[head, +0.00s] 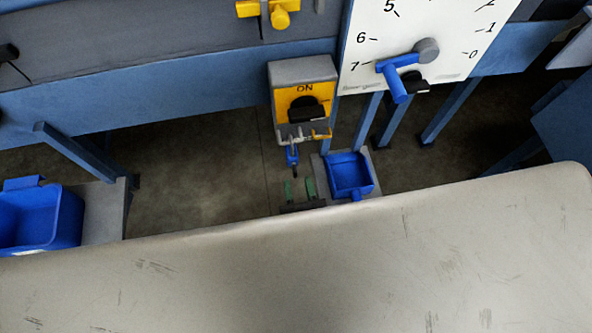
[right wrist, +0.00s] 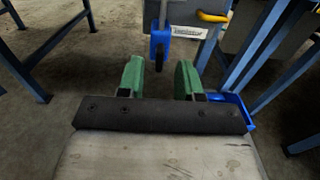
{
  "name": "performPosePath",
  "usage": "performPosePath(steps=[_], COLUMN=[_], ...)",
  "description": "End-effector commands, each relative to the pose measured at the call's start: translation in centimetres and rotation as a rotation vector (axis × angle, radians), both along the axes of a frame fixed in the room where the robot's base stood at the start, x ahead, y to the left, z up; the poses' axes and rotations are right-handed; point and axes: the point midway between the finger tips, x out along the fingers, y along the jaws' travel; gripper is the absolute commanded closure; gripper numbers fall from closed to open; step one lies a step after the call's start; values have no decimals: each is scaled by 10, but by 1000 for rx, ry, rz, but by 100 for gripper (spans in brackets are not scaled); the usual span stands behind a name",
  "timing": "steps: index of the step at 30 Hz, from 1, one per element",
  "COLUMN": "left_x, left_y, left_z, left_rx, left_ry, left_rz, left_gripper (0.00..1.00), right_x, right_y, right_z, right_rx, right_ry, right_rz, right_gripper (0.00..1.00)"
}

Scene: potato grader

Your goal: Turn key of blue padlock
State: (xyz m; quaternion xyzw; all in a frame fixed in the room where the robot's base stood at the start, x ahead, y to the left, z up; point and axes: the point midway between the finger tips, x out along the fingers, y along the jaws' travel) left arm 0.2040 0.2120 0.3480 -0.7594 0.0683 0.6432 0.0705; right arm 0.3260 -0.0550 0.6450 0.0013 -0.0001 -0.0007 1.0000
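The blue padlock (head: 292,156) hangs from a hasp under the yellow ON switch box (head: 300,95). It also shows in the right wrist view (right wrist: 160,44), just beyond my fingertips. A dark key (head: 294,176) points down from the padlock's underside; it also shows in the right wrist view (right wrist: 159,62). My right gripper (head: 299,189) has green fingers, open and apart. In the right wrist view the gripper (right wrist: 160,78) has the key between its fingers in the picture, with no visible contact. My left gripper is not in view.
A blue tray (head: 350,175) sits close right of my right gripper. Blue frame legs (head: 365,120) stand behind it. A dial panel with a blue lever (head: 398,85) is right of the switch box. A blue bin (head: 40,225) is at left. A pale scuffed surface fills the bottom.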

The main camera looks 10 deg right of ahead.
Motion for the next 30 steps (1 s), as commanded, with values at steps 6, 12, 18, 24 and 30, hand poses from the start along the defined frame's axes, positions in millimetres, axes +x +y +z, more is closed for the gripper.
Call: performPosePath(steps=[6, 12, 18, 24, 30], left_x=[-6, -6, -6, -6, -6], left_y=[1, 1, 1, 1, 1], left_z=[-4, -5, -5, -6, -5], left_rx=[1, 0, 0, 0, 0], left_ry=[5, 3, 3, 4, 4], left_rz=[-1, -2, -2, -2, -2], left_gripper=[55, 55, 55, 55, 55], right_x=[27, 32, 32, 32, 32], right_y=[0, 0, 0, 0, 0], right_z=[0, 0, 0, 0, 0], right_rx=[0, -1, -2, -2, -4], right_ry=[0, 1, 1, 1, 1], right_rz=[0, 1, 1, 1, 1], right_gripper=[65, 65, 70, 100, 100])
